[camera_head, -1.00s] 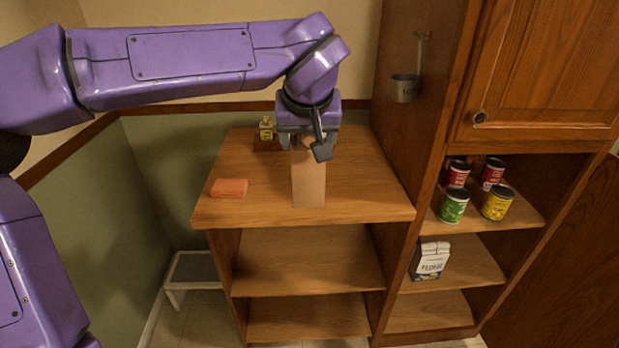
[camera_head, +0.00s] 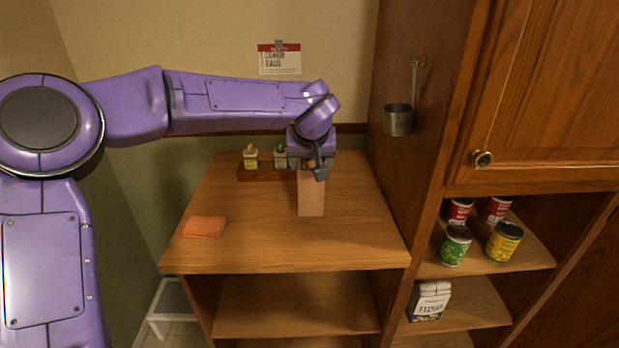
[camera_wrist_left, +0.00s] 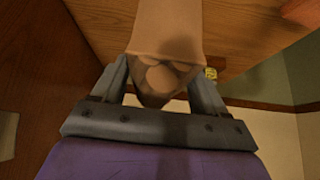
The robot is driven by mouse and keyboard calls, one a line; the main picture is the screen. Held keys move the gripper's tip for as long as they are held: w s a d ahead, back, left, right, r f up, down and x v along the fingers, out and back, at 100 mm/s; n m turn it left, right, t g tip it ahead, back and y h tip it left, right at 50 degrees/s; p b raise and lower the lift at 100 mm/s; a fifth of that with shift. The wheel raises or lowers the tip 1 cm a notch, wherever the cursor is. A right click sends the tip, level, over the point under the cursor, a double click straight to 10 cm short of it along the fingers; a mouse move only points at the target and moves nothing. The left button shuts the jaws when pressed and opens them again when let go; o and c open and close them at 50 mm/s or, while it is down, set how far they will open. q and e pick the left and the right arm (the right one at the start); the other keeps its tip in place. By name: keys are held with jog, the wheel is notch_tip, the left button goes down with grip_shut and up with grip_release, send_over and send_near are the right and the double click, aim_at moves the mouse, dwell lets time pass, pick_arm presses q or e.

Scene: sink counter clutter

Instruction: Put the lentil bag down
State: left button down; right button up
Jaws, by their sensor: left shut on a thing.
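The lentil bag (camera_head: 311,196) is a tall, narrow tan bag hanging upright below my left gripper (camera_head: 314,168), over the back middle of the wooden counter (camera_head: 265,235). I cannot tell whether its base touches the wood. In the left wrist view, the jaws of my left gripper (camera_wrist_left: 163,92) are shut on the gathered top of the bag (camera_wrist_left: 165,30), with a see-through part showing round brown shapes. The bag's lower end is out of that view. My right gripper is not in view.
Two small bottles (camera_head: 250,157) (camera_head: 281,157) stand on a dark rack behind the bag. An orange sponge (camera_head: 204,227) lies at left. A tall cabinet side (camera_head: 405,165) with a hanging metal cup (camera_head: 398,119) bounds the right. The counter's front is clear.

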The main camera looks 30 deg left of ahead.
pick_arm(q)
jog(key=x, duration=0.7)
jog(key=shift+s+d+f, duration=0.15)
jog(key=shift+f, duration=0.3)
jog(key=shift+s, duration=0.1)
grip_release()
jog(key=shift+f, duration=0.1)
